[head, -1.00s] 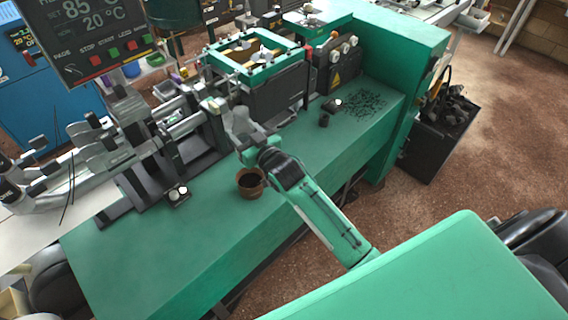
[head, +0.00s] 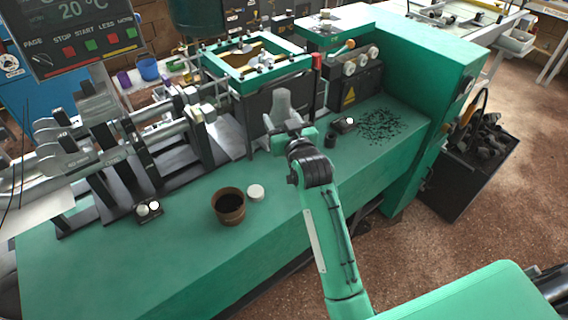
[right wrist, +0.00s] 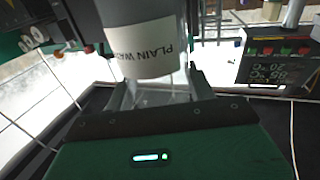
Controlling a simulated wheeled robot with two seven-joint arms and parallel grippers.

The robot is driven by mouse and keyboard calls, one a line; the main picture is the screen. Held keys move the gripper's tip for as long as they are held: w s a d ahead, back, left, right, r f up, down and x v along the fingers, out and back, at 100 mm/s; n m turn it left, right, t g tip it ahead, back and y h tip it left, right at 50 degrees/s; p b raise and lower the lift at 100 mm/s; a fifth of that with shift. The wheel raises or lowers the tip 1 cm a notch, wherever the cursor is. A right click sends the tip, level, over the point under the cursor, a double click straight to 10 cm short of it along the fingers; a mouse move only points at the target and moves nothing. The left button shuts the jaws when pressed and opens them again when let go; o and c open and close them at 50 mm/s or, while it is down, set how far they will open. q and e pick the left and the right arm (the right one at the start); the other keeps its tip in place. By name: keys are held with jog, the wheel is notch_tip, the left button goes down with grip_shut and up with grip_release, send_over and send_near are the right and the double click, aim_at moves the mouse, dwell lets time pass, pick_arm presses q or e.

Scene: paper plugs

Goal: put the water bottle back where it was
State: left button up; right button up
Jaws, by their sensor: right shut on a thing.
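The water bottle is a pale grey, translucent bottle (head: 283,103), upright above the green bench beside the dark machine box. In the right wrist view the bottle (right wrist: 150,62) shows a white label reading "PLAIN WA", with the rest cut off. My right gripper (head: 288,128) is shut on the bottle; in the right wrist view its fingers (right wrist: 160,93) stand on both sides of the lower bottle. Whether the bottle's base touches the bench is hidden. My left gripper is not in view.
On the green bench (head: 110,280) stand a brown pot of dark stuff (head: 229,206), a white round piece (head: 256,192) and a small black part with white knobs (head: 148,209). Dark bits (head: 382,127) lie scattered at right. A green-framed machine (head: 258,65) stands behind the bottle.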

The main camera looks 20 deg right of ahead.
notch_tip(320, 180, down, 10)
jog(key=shift+r, duration=0.25)
jog(key=shift+f, duration=0.25)
notch_tip(320, 180, down, 4)
jog(key=shift+f+p, duration=0.15)
jog(key=shift+p, duration=0.15)
jog(key=o, duration=0.9)
jog(key=shift+f, duration=0.15)
